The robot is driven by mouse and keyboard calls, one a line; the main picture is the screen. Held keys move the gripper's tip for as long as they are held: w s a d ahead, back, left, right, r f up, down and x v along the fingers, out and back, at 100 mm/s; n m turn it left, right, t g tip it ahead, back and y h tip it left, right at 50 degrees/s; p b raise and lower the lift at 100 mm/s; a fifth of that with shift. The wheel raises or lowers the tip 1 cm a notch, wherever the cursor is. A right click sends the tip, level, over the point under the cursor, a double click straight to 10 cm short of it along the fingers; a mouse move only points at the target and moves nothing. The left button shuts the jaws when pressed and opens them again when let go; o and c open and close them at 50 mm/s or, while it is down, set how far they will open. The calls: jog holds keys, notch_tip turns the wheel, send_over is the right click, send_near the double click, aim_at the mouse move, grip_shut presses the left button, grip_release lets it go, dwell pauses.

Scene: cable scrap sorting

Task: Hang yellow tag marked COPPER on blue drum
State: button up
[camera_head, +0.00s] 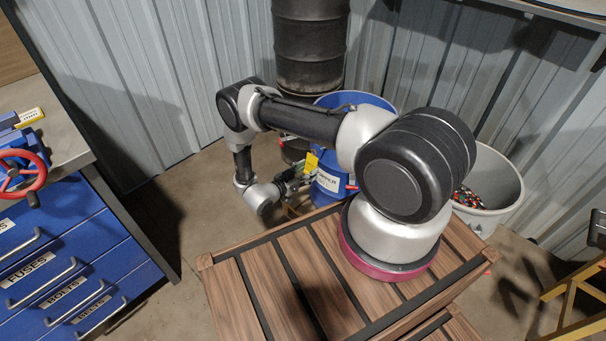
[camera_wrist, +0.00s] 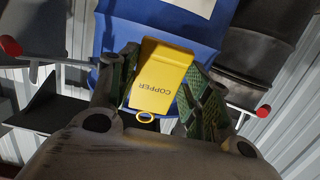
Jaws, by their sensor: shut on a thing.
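The yellow tag (camera_wrist: 160,80) marked COPPER is between the green-padded fingers of my gripper (camera_wrist: 155,88) in the wrist view. Its lettering is upside down there, and a small yellow ring (camera_wrist: 145,117) is at its end towards the wrist. The blue drum (camera_wrist: 218,42) is directly beyond the tag. In the head view the tag (camera_head: 311,161) shows small beside the drum (camera_head: 335,186), with my gripper (camera_head: 299,178) at the drum's left side. The drum has a white label and red-ended side handles. Whether tag and drum touch, I cannot tell.
A dark metal drum (camera_head: 309,45) stands behind the blue drum. A grey bin (camera_head: 497,180) with colourful scraps stands to the right. A blue drawer cabinet (camera_head: 60,265) with a red-wheeled vise (camera_head: 22,172) is at the left. Bare floor lies between cabinet and drum.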

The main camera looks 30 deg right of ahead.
jog(key=shift+x, duration=2.25)
jog(key=shift+w+d, duration=0.15)
jog(key=shift+d, duration=0.25)
jog(key=shift+c, duration=0.9)
jog(key=shift+w+d+f, duration=0.15)
jog(key=shift+d+f, duration=0.2)
jog(key=o, duration=1.1)
jog(key=shift+c, duration=0.2)
